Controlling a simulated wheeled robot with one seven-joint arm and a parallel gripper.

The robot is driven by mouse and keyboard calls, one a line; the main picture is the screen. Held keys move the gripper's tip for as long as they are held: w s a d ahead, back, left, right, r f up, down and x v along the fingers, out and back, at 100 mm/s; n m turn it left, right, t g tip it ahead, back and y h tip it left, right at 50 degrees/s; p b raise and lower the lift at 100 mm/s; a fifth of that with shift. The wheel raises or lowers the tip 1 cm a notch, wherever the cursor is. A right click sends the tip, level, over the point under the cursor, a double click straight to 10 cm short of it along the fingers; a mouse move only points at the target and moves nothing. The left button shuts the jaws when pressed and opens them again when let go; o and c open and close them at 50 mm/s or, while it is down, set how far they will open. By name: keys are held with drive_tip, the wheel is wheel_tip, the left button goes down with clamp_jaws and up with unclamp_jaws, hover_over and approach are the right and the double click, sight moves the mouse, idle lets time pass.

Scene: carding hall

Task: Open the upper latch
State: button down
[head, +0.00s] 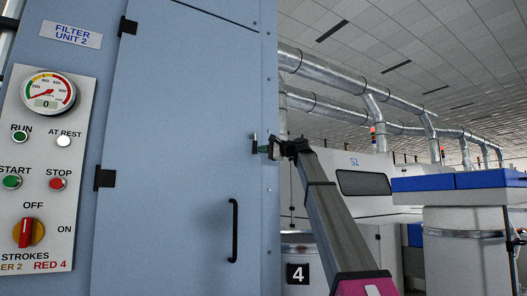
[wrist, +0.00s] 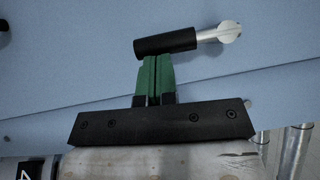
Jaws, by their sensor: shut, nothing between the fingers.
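The upper latch (head: 255,142) is on the right edge of the blue cabinet door (head: 185,120), small in the head view. In the wrist view the latch shows as a black grip (wrist: 165,43) on a silver arm with a round silver pivot (wrist: 229,32). The grip points left from the pivot, tilted slightly down. My gripper (head: 268,149) reaches the latch from the right. In the wrist view its green fingers (wrist: 154,60) are shut together and empty. Their tips are at the lower side of the black grip; whether they touch it I cannot tell.
A black door handle (head: 233,230) sits lower on the door. The control panel (head: 45,170) with gauge and switches is at the left. Right of the cabinet stand a numbered can (head: 298,273) and a white machine (head: 355,190).

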drive_tip(key=shift+s+a+f, duration=0.1)
drive_tip(key=shift+s+a+r+m+t+h, duration=0.15)
drive_tip(key=shift+s+a+r+m+t, duration=0.55)
drive_tip(key=shift+a+m+t, duration=1.7)
drive_tip(key=shift+s+a+r+m+t+h, duration=0.1)
drive_tip(key=shift+s+r+m+t, duration=0.75)
drive_tip(key=shift+m, duration=3.2)
drive_tip(key=shift+s+a+r+m+t+h, duration=0.25)
drive_tip(key=shift+s+a+m+t, duration=0.8)
drive_tip(key=shift+m+t, duration=1.75)
drive_tip(key=shift+w+a+r+m+g, duration=0.15)
drive_tip(key=shift+a+r+m+g, duration=0.1)
drive_tip(key=shift+m+g, duration=0.2)
drive_tip(key=shift+f, duration=0.1)
